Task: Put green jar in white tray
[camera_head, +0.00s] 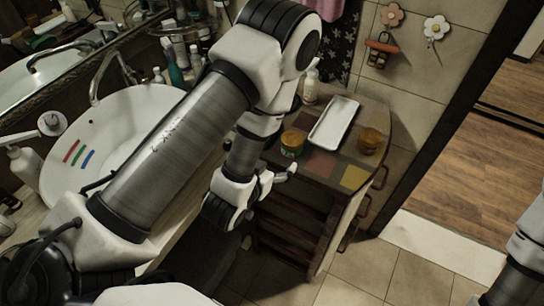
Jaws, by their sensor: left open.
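The green jar (292,142) with an orange-brown lid stands upright on the small cabinet top, left of the white tray. The white tray (334,122) is a shallow rectangle lying on the same top, and it looks empty. My left gripper (284,174) is open, in front of and a little below the green jar in the picture. It appears apart from the jar, with nothing in it. At the right edge only part of my right arm shows; its gripper is not in view.
An orange-brown jar (369,141) stands right of the tray. A pale bottle (311,86) stands behind it. The cabinet top (320,163) has coloured squares and a curved right edge. A white basin (120,122) with a faucet and several bottles lies to the left.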

